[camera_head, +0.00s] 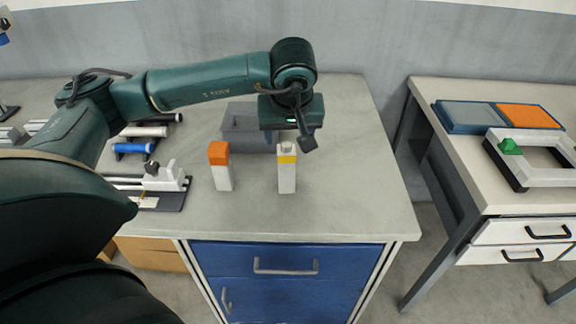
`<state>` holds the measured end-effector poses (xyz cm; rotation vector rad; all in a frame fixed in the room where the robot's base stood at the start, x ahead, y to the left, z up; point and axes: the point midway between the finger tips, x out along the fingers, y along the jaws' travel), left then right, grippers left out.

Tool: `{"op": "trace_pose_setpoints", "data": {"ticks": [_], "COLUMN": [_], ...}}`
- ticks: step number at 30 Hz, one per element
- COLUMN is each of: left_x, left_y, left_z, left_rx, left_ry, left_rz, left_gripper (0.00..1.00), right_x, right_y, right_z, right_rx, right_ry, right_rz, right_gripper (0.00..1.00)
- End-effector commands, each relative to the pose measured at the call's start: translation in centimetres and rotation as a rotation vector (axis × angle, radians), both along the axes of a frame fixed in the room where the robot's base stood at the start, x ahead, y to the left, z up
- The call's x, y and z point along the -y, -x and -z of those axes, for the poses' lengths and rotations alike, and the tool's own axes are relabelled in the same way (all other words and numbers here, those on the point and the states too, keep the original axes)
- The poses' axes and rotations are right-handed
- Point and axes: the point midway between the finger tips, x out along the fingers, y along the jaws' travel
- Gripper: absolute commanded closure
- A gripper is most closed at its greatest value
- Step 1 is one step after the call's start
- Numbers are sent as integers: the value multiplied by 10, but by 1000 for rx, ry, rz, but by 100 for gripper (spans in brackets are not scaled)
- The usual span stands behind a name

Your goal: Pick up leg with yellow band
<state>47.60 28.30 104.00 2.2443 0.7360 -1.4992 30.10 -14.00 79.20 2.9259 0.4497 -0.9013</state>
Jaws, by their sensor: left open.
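The leg with the yellow band (287,178) stands upright on the grey table. It is white, with the yellow band near its top. My left gripper (305,138) hangs just above and slightly to the right of its top, pointing down. The gripper is open, and no leg is held in it; from this angle I cannot tell the exact gap to the leg. A similar white leg with an orange top (222,172) stands upright to the left. My right gripper is out of view.
A grey bin (240,128) stands behind the legs, partly hidden by my arm. A black-based fixture (163,190) and blue and white rollers (132,149) lie at left. The table's (365,190) right side is clear. A second table (450,140) holds trays and a frame.

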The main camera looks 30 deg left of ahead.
Motion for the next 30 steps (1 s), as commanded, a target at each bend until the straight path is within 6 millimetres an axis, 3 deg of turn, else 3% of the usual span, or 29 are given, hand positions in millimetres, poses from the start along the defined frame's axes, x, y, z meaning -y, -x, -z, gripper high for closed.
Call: {"op": "trace_pose_setpoints", "data": {"ticks": [10, 18, 26, 30], "left_x": [-10, -20, -20, -20], "left_y": [-8, -18, -19, -19], "left_z": [29, 63, 67, 67], "left_rx": [-3, -2, 1, 1], "left_ry": [2, 3, 3, 3], "left_rz": [-2, -1, 1, 0], "left_gripper": [38, 38, 38, 48], "right_x": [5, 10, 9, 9], "right_y": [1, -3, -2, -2], "right_z": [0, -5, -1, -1], "right_rx": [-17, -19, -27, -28], "right_ry": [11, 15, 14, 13], "right_rz": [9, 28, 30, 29], "right_gripper": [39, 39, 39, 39]}}
